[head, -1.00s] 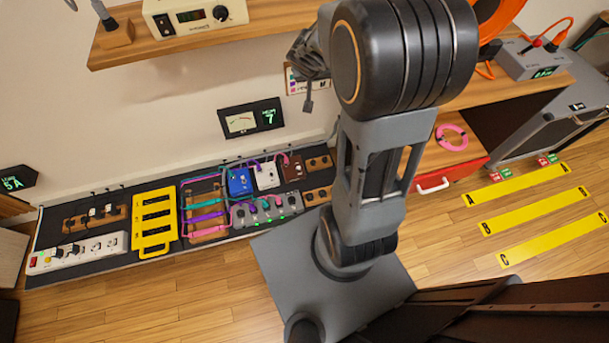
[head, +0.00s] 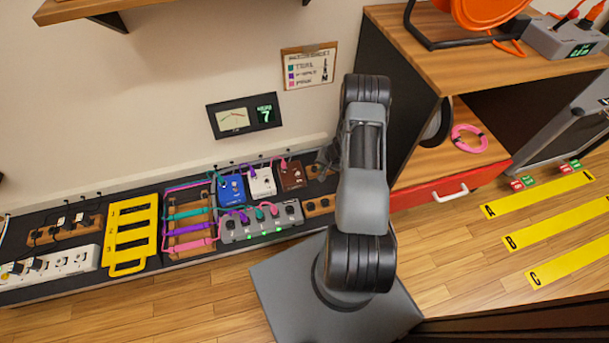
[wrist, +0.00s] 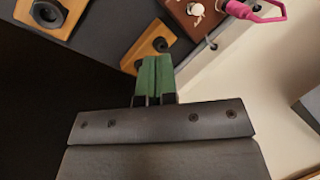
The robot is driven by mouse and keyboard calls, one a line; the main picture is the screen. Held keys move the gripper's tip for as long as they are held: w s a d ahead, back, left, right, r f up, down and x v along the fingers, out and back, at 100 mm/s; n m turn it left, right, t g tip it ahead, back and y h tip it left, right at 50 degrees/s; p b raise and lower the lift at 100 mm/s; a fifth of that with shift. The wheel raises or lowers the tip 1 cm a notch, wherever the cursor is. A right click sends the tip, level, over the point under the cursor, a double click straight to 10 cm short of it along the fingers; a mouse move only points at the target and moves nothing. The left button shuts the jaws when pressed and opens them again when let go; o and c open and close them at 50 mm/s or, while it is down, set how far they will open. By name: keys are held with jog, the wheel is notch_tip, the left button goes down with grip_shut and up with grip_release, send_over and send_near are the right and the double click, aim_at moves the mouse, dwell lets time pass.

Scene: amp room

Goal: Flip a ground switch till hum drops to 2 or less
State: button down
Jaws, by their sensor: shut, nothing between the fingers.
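The hum meter (head: 244,115) on the wall reads 7. Below it on the dark board stand a blue box (head: 231,188), a white box (head: 262,181) and a brown box (head: 292,175) with cables plugged in. The brown box also shows at the top of the wrist view (wrist: 190,10), with a round white control and a pink plug. Which parts are ground switches is too small to tell. My gripper's green fingertips (wrist: 155,62) are shut and empty, close to a wooden block with a black round fitting (wrist: 158,45). In the head view my arm mostly hides the gripper.
A grey box with several green lights (head: 260,222) sits in front of the coloured boxes. A yellow holder (head: 131,230) and a white power strip (head: 75,262) lie to the left. A colour chart (head: 309,66) hangs above.

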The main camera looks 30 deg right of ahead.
jog(key=b, duration=0.6)
send_near(300, 176)
jog(key=f, duration=0.2)
jog(key=s+d+f, duration=0.1)
jog(key=s+f, duration=0.1)
jog(key=f, duration=0.1)
jog(key=shift+d+f, duration=0.15)
jog(key=shift+f, duration=0.2)
jog(key=shift+w+a+r+b, duration=0.35)
jog(key=shift+w+a+b, duration=0.05)
jog(key=shift+w+a, duration=0.4)
jog(key=shift+w+a+r, duration=0.15)
jog(key=shift+w+a, duration=0.35)
jog(key=shift+w, duration=0.1)
jog(key=shift+a+r, duration=0.1)
jog(key=shift+r, duration=0.05)
jog(key=shift+w+p, duration=0.1)
jog(key=shift+p, duration=0.4)
